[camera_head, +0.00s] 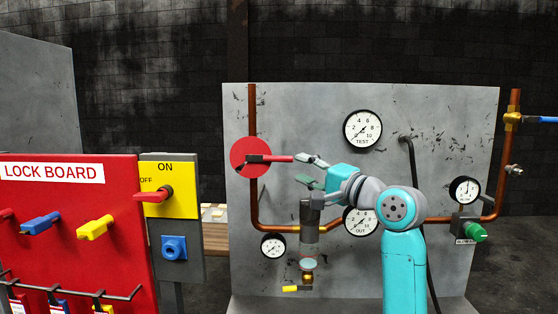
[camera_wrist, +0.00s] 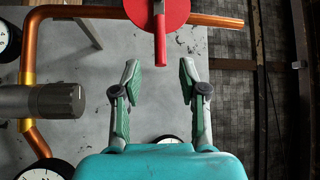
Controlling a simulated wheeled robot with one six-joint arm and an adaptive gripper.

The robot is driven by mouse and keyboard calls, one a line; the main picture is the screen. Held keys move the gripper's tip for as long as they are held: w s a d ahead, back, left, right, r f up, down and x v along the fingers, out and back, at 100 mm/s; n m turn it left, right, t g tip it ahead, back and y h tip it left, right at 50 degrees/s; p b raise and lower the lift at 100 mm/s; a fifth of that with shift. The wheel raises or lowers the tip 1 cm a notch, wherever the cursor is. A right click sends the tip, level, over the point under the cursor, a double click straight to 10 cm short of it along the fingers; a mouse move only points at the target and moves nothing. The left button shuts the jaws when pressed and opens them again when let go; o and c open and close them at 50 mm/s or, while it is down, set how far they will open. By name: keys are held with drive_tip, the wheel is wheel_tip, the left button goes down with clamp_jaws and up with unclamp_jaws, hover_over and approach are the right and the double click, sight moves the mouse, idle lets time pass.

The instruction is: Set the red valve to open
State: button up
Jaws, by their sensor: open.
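The red valve has a round red disc (camera_head: 250,157) on the vertical copper pipe at the left of the grey panel. Its red lever (camera_head: 278,158) points right, level and across the pipe. In the wrist view the disc (camera_wrist: 178,8) is at the top and the lever (camera_wrist: 160,38) hangs down from it, square to the pipe. My gripper (camera_head: 304,170) is open and empty at the right of the lever's free end. In the wrist view the lever's tip lies between the lines of the gripper's two fingers (camera_wrist: 159,68). I cannot tell whether either finger touches it.
A grey cylinder (camera_head: 309,222) stands out from the panel below my gripper; it also shows in the wrist view (camera_wrist: 60,101). Gauges (camera_head: 362,131) and copper pipe surround the area. A red lock board (camera_head: 120,205) and yellow switch box (camera_head: 180,180) stand at the left.

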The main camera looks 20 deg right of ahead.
sight(283, 161)
drive_tip(key=x, duration=0.9)
drive_tip(key=shift+r, duration=0.1)
clamp_jaws()
